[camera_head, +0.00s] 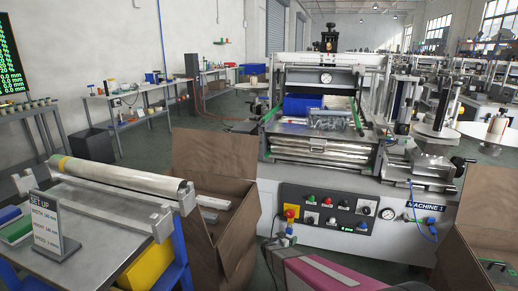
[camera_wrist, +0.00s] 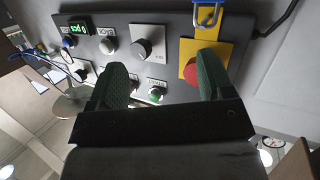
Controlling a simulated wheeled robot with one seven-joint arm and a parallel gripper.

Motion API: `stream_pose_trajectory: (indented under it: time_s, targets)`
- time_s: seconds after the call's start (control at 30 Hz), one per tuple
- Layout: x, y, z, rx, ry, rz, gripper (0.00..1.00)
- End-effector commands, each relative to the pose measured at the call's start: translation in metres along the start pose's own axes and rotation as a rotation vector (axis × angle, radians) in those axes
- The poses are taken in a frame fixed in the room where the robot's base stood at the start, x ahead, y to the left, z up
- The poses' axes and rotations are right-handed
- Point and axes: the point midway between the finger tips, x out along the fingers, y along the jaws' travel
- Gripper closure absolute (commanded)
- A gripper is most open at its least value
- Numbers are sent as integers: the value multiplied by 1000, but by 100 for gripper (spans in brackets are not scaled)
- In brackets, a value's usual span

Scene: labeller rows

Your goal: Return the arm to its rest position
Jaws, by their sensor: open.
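My gripper shows in the wrist view (camera_wrist: 162,80) with two green-padded fingers spread apart and nothing between them. It faces the control panel of the machine, which shows upside down there. The red button (camera_wrist: 192,71) on its yellow plate is just beside the right finger in that view; whether they touch I cannot tell. A maroon part of my arm (camera_head: 318,275) reaches up from the bottom of the head view toward the panel (camera_head: 335,212). The gripper's fingers are hard to make out in the head view.
The labelling machine (camera_head: 322,165) stands straight ahead. Open cardboard boxes stand on the left (camera_head: 215,155) and right (camera_head: 480,225). A steel table (camera_head: 100,220) with a roller and a set-up sign is at the left. A blue padlock (camera_wrist: 208,14) hangs by the yellow plate.

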Motion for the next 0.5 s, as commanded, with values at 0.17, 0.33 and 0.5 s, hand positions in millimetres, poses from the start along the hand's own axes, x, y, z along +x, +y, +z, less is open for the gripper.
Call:
stream_pose_trajectory:
  time_s: [0.17,0.33,0.5]
  targets:
    - [-18,68,-44,-108,-171,153,26]
    - [-45,123,-72,-224,-410,228,26]
    - [-84,168,-93,-330,-678,196,26]
